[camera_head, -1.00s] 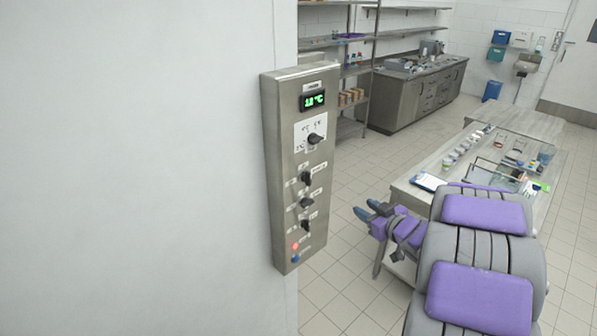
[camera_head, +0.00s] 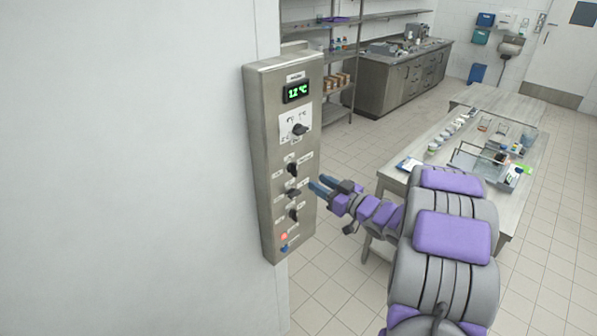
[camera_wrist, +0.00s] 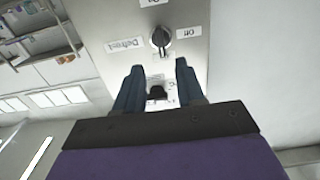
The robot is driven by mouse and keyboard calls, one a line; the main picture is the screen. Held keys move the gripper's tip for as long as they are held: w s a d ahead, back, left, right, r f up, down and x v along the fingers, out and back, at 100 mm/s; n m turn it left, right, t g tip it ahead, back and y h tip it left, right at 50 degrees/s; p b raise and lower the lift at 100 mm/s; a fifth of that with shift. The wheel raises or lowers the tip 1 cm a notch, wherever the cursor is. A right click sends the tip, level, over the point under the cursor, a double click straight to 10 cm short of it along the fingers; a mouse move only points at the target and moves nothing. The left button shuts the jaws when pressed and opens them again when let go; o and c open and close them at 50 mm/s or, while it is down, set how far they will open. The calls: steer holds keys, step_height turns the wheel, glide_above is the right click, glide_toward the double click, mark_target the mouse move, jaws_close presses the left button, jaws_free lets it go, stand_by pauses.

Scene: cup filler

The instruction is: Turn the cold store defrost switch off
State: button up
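The steel control panel (camera_head: 262,150) is mounted on the white wall. In the wrist view a black knob (camera_wrist: 161,38) sits between labels reading "Defrost" (camera_wrist: 125,45) and "Off" (camera_wrist: 187,31). Its exact setting is hard to tell. My gripper (camera_head: 320,187) is just right of the panel, fingers parted. In the wrist view, another dark knob (camera_wrist: 157,92) shows between the fingers of my gripper (camera_wrist: 158,68); contact cannot be told.
A green display (camera_head: 297,92) tops the panel; red (camera_head: 284,236) and blue (camera_head: 284,248) buttons are at its bottom. A table (camera_head: 400,182) with jars and trays stands to the right. Shelves (camera_head: 345,60) and a counter (camera_head: 385,85) are behind. Floor between is clear.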

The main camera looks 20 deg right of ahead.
mark_target(297, 170)
steer(key=x, duration=0.9)
steer(key=shift+w, duration=0.1)
jaws_close()
